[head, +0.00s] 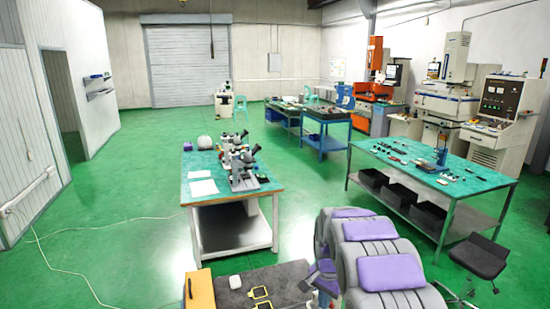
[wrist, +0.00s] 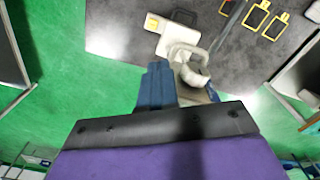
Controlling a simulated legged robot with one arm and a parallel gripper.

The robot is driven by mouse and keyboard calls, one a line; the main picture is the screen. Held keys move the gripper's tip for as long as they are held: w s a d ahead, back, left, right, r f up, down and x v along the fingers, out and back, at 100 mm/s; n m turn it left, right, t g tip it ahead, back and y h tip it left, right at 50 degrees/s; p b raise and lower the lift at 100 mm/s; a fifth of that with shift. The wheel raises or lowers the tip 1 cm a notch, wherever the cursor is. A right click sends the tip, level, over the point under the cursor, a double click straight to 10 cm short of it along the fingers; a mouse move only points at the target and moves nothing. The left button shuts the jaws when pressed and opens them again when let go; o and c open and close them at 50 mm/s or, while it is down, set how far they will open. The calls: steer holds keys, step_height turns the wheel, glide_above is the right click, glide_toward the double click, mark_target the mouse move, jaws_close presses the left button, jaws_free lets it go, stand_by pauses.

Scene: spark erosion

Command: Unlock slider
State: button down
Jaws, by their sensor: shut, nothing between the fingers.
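My gripper (wrist: 178,85) shows in the wrist view beyond my purple and black padding. It is shut and empty, over the near edge of a dark grey table top (wrist: 130,45). A pale flat piece with a dark loop (wrist: 178,42) lies on that table just beyond it, with a small yellow part (wrist: 152,22) at its left end. They look apart, but the gap is hard to judge. I cannot tell for sure which thing is the slider.
Yellow-rimmed frames (wrist: 257,17) lie on the dark table; they also show in the head view (head: 262,293). An orange box (head: 200,288) stands at its left end. A green-topped bench with microscopes (head: 240,165) is beyond. A stool (head: 477,258) stands right. Green floor is open left.

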mark_target(336, 302)
steer(key=shift+a+f, duration=0.1)
steer(key=shift+a, duration=0.05)
steer(key=shift+f+b, duration=0.35)
steer(key=shift+f, duration=0.65)
steer(key=shift+w+d, duration=0.2)
steer(key=shift+d, duration=0.35)
steer(key=shift+w+d, duration=0.2)
steer(key=shift+d, duration=0.35)
steer(key=shift+w+d, duration=0.2)
steer(key=shift+d, duration=0.7)
steer(key=r, duration=0.1)
steer(key=a+r, duration=0.1)
steer(key=r, duration=0.1)
steer(key=a+r+p, duration=0.1)
steer(key=r, duration=0.1)
steer(key=shift+s+a, duration=0.2)
steer(key=shift+s, duration=0.2)
